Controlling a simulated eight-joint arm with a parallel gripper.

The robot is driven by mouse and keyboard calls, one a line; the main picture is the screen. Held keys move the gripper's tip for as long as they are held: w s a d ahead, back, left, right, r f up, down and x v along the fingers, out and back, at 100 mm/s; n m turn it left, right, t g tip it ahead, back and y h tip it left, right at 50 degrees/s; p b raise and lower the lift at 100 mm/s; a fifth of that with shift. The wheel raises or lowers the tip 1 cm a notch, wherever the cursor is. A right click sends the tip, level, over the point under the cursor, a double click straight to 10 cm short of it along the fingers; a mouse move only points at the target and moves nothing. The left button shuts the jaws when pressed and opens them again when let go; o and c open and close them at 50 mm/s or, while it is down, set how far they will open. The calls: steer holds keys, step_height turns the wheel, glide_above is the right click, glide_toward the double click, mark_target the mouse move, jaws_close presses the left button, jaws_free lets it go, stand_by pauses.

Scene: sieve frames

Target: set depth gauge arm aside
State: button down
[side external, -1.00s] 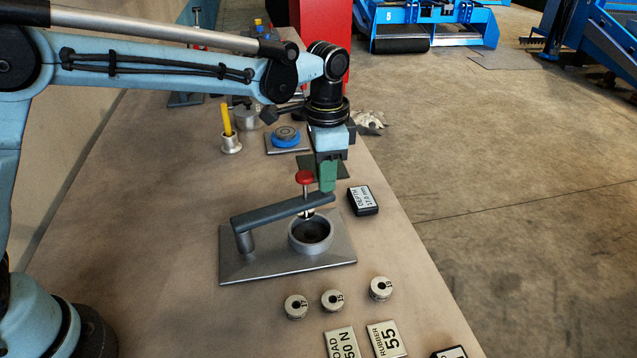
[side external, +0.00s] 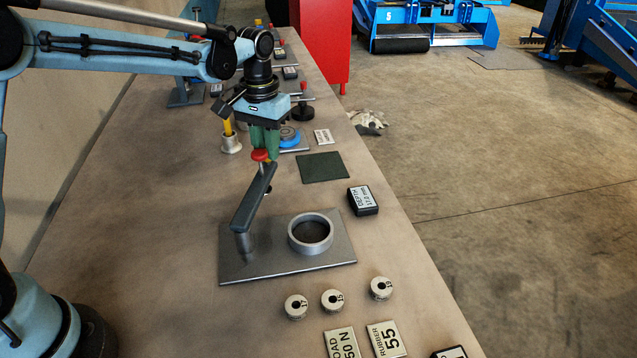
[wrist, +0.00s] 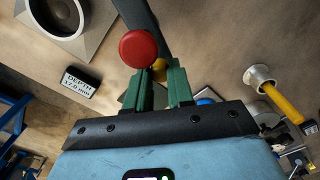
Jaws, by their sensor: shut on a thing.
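The depth gauge arm (side external: 252,200) is a dark grey bar pivoting on a post at the left of a steel base plate (side external: 285,268). A red knob (side external: 261,155) tops its free end. The arm points away from the ring cup (side external: 310,233), whose opening is uncovered. My gripper (side external: 268,156) is shut on the arm's free end, beside the knob. In the wrist view, the red knob (wrist: 138,48) stands close to the green fingers (wrist: 163,80), with a small brass-coloured part between them. The exact contact is partly hidden.
A dark green mat (side external: 323,167) and a black depth display (side external: 363,200) lie to the right. A metal cup with a yellow tool (side external: 231,142) stands left of my gripper. Several numbered rings and label plates lie in front. The bench left of the plate is clear.

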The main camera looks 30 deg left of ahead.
steer(key=shift+s+a+n, duration=0.5)
steer(key=shift+a+n, duration=0.15)
steer(key=shift+a, duration=0.15)
steer(key=shift+s+a+n, duration=0.45)
steer(key=shift+a+n, duration=0.25)
steer(key=shift+a, duration=0.05)
steer(key=shift+s+a+n, duration=0.5)
steer(key=shift+a+n, duration=0.15)
steer(key=shift+a, duration=0.15)
steer(key=c, duration=1)
jaws_free()
step_height(320, 180, up, 12)
steer(key=shift+r, duration=0.1)
